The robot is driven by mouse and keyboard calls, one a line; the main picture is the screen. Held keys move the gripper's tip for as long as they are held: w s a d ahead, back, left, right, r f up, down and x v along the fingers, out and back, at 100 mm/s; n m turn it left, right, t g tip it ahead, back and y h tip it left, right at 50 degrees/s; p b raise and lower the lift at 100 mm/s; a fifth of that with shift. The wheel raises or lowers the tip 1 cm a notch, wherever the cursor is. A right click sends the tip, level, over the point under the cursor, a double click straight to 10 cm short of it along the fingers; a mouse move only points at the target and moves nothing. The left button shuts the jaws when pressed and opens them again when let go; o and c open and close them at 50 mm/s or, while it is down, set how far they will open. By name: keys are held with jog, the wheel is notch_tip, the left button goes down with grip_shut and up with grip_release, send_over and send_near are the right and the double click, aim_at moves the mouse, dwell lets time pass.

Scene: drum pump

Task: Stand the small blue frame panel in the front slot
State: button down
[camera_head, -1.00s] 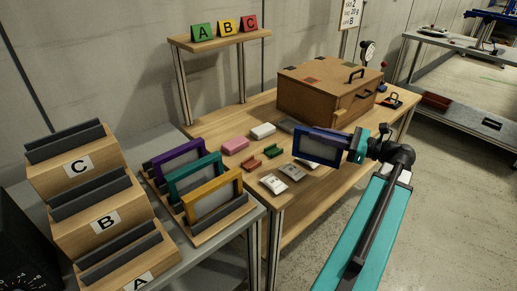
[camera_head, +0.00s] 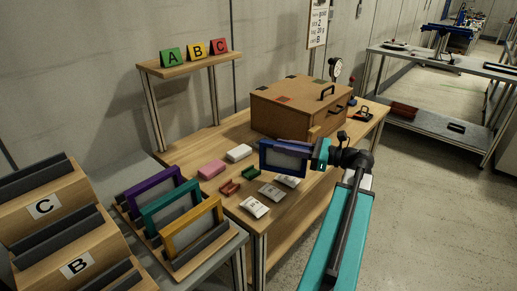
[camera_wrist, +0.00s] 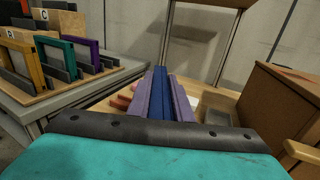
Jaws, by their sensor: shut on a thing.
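The small blue frame panel (camera_head: 283,158) is upright in my gripper (camera_head: 316,154), in the air over the wooden table. In the wrist view the panel (camera_wrist: 159,92) shows edge-on between the two pale purple fingers, and the gripper (camera_wrist: 160,98) is shut on it. The stepped wooden stand (camera_head: 72,246) is at the lower left of the head view, well apart from the panel. Its dark slotted strips rise in tiers marked B and C. Its lowest front tier is partly cut off by the picture edge.
A rack (camera_head: 178,270) beside the stand holds purple (camera_head: 155,185), teal (camera_head: 170,210) and yellow (camera_head: 192,228) frames. A brown box (camera_head: 297,108) stands behind the panel. Small pink, white, red and green items and packets lie on the table (camera_head: 205,150).

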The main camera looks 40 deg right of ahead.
jog(key=w+d+f, duration=0.1)
jog(key=w, duration=1)
jog(key=shift+w+d, duration=0.1)
jog(key=shift+w+d+f+b, duration=0.1)
jog(key=shift+w+f+b, duration=0.15)
jog(key=shift+f, duration=0.7)
jog(key=shift+w+f+b, duration=0.15)
jog(key=shift+w+f, duration=0.2)
jog(key=shift+f, duration=0.55)
jog(key=c, duration=1.6)
grip_release()
jog(key=shift+f, duration=0.15)
